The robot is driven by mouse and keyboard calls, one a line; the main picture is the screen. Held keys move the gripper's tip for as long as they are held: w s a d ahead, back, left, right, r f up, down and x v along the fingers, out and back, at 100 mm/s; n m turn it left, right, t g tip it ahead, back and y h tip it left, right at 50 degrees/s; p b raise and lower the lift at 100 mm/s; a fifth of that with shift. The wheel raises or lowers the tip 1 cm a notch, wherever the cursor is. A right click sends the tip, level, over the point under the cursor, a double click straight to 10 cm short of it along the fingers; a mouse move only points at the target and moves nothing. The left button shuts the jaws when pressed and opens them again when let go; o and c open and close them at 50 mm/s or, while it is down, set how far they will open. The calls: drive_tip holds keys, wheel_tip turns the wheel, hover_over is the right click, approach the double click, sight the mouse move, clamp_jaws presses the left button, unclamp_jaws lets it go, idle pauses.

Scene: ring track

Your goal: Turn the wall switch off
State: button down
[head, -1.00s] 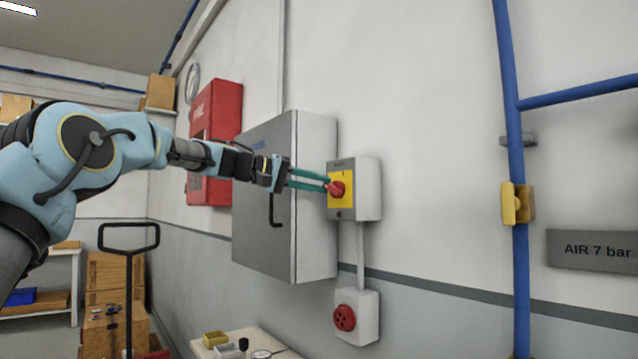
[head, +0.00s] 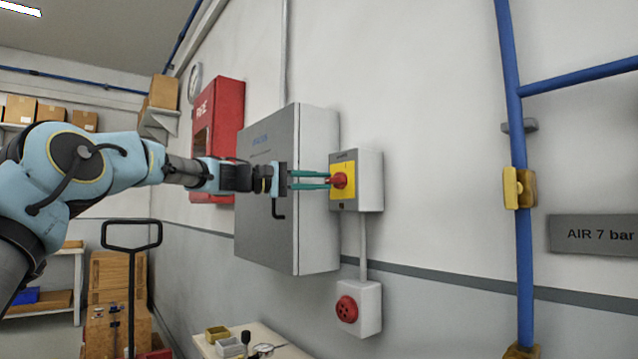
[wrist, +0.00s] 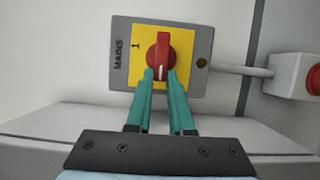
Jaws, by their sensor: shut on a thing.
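The wall switch is a grey box (head: 370,180) with a yellow plate (wrist: 188,82) and a red rotary knob (wrist: 160,54). In the wrist view its label reads MAINS, sideways, and a "1" is printed on the plate left of the knob. The knob's long grip lies upright in that view, its white line at the lower end, pointing away from the "1" at about a right angle. My gripper (wrist: 160,78) has its two green fingers shut on the lower end of the knob's grip. In the head view my gripper (head: 328,180) reaches it level from the left.
A grey cabinet (head: 268,220) with a black handle stands out from the wall close under my gripper. A red-faced socket (head: 347,309) hangs below the switch. A blue pipe (head: 520,270) with a yellow valve handle (head: 511,188) runs to the right. Bare wall lies between.

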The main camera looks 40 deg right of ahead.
drive_tip(key=c, duration=0.8)
unclamp_jaws()
drive_tip(key=b+v, duration=0.3)
drive_tip(key=v, duration=0.7)
drive_tip(key=shift+w+a, duration=0.25)
drive_tip(key=shift+a, duration=0.1)
drive_tip(key=shift+f, duration=0.1)
